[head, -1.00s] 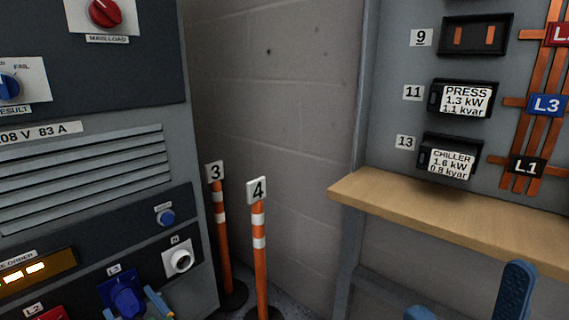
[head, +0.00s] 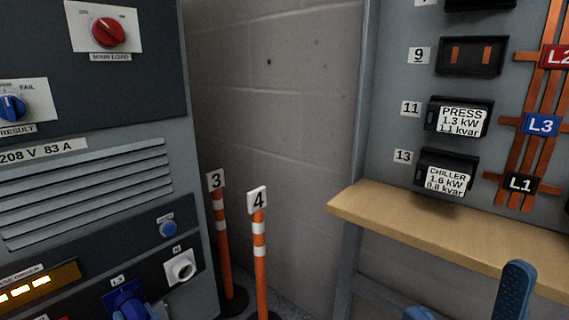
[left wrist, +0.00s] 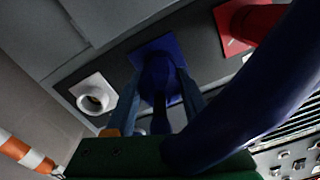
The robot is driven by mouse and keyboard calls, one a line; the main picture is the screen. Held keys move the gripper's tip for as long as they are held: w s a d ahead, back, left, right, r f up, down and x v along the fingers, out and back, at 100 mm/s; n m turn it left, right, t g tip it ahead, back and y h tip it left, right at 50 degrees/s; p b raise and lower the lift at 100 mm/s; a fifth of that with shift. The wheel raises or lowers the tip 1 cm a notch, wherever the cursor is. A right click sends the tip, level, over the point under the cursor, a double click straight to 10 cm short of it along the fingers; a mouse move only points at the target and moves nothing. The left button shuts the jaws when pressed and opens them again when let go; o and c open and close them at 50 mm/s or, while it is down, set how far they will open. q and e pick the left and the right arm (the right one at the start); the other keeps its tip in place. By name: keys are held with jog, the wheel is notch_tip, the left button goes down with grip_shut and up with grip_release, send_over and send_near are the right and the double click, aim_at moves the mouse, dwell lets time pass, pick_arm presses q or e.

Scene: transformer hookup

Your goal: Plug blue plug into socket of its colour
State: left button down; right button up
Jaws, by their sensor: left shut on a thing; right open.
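The blue L3 socket (head: 122,294) is on the grey cabinet's lower panel, at the bottom of the head view. Its square blue plate (left wrist: 172,45) also shows in the left wrist view. My left gripper (left wrist: 157,92) is shut on the blue plug (left wrist: 154,78), right in front of this socket. The plug's front end overlaps the plate; I cannot tell how deep it sits. A thick blue cable (left wrist: 245,100) curves across the left wrist view. In the head view the gripper is mostly cut off. My right gripper (head: 467,290) is open and empty at the bottom right.
The white N socket (head: 181,267) is beside the blue one, and a red socket (left wrist: 240,25) is on its other side. Orange-and-white posts 3 (head: 222,240) and 4 (head: 260,245) stand right of the cabinet. A wooden shelf (head: 440,225) juts out below the breaker panel.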

pick_arm(q)
jog(key=shift+r+m+p, duration=0.2)
jog(key=shift+m+p, duration=0.3)
jog(key=shift+m, duration=0.3)
jog(key=shift+f+m, duration=0.15)
jog(key=shift+m, duration=0.45)
